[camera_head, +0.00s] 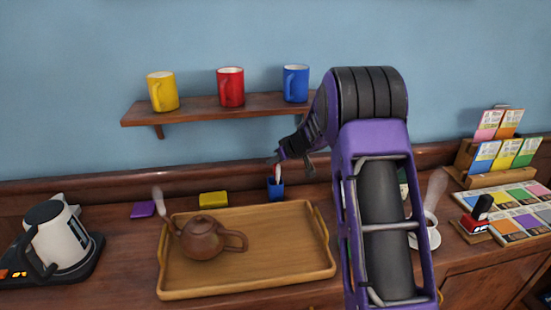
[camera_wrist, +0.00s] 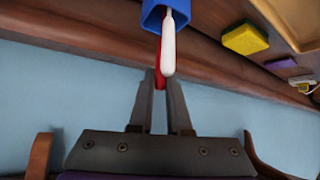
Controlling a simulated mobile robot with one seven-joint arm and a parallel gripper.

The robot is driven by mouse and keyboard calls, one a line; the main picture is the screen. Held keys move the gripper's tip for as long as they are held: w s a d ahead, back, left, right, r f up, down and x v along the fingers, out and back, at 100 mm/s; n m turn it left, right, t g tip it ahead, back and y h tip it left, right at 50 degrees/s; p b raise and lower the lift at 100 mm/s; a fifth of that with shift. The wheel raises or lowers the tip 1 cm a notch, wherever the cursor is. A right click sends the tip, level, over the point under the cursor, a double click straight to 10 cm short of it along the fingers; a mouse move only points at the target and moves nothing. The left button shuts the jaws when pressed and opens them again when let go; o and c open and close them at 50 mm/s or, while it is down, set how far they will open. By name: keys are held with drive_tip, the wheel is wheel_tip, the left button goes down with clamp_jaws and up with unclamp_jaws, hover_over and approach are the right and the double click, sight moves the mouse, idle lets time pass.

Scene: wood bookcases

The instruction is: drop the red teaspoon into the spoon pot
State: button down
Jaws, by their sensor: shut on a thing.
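The blue spoon pot (camera_head: 276,189) stands on the counter behind the tray; its mouth shows at the top of the wrist view (camera_wrist: 152,18). My gripper (camera_head: 288,161) is above the pot. In the wrist view my gripper (camera_wrist: 160,82) is shut on the red teaspoon (camera_wrist: 159,79), with a finger on each side of its handle. The teaspoon reaches toward the pot's mouth; its far end is hidden behind a white spoon (camera_wrist: 168,45) and the pot rim, so I cannot tell how deep it is. The white spoon stands in the pot, close beside the red one.
A wooden tray (camera_head: 247,286) with a brown teapot (camera_head: 203,240) lies in front of the pot. A shelf (camera_head: 200,112) with three mugs is above.

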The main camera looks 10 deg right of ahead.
drive_tip(key=c, duration=0.9)
unclamp_jaws()
drive_tip(key=shift+o, duration=0.2)
drive_tip(key=shift+r+b, duration=0.35)
drive_tip(key=shift+r, duration=0.2)
drive_tip(key=p+v, duration=0.2)
drive_tip(key=v, duration=1)
drive_tip(key=shift+p, duration=0.4)
